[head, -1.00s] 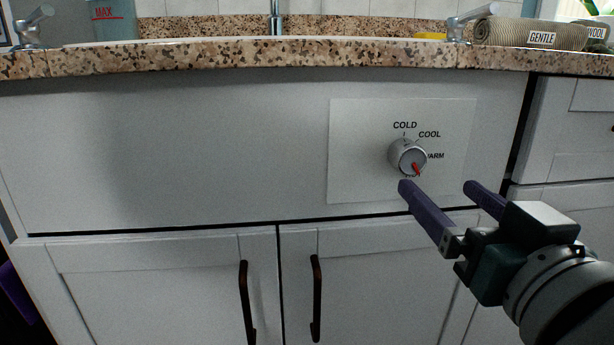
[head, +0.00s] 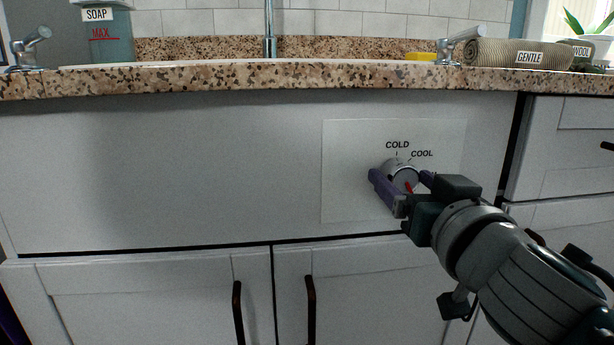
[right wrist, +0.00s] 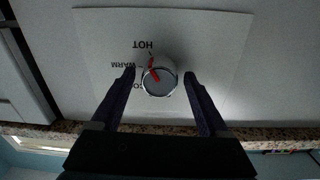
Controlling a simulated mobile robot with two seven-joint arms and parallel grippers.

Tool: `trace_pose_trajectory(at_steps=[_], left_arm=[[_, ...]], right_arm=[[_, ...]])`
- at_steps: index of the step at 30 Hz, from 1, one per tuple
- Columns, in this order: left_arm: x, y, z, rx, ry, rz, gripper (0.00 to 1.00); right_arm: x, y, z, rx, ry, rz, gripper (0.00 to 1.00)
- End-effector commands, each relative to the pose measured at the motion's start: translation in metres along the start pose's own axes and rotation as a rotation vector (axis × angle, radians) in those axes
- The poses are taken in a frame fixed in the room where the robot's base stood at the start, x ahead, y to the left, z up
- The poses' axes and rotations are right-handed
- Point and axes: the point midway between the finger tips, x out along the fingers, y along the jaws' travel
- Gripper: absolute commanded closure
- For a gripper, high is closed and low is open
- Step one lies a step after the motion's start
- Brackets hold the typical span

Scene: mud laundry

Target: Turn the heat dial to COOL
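The heat dial (head: 402,170) is a round grey knob with a red pointer on a pale panel (head: 345,150). COLD and COOL labels show above it in the head view. In the right wrist view, upside down, the dial (right wrist: 158,82) has its red pointer toward HOT, with WARM beside it. My right gripper (head: 401,178) is open, with one dark purple finger on each side of the dial. In the right wrist view, the fingers of this gripper (right wrist: 160,76) stand apart from the knob with gaps on both sides. My left gripper is not in view.
The panel is on a white cabinet front under a speckled granite counter (head: 230,77). Two dark door handles (head: 311,308) are below. A soap bottle (head: 108,40), a tap (head: 270,35) and a rolled towel (head: 500,53) are above.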

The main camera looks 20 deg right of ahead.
Motion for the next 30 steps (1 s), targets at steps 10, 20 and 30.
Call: trace_pose_trajectory(at_steps=[10,20,30], left_arm=[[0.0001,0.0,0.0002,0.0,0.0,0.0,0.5],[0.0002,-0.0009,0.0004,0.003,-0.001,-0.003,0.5],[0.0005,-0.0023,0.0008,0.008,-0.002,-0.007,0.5]], right_arm=[[-0.0003,-0.0001,0.0001,0.0,0.0,0.0,0.63],[-0.0003,-0.0001,0.0001,0.0,0.0,0.0,1.0],[-0.0004,-0.0001,0.0002,-0.042,0.001,0.001,1.0]])
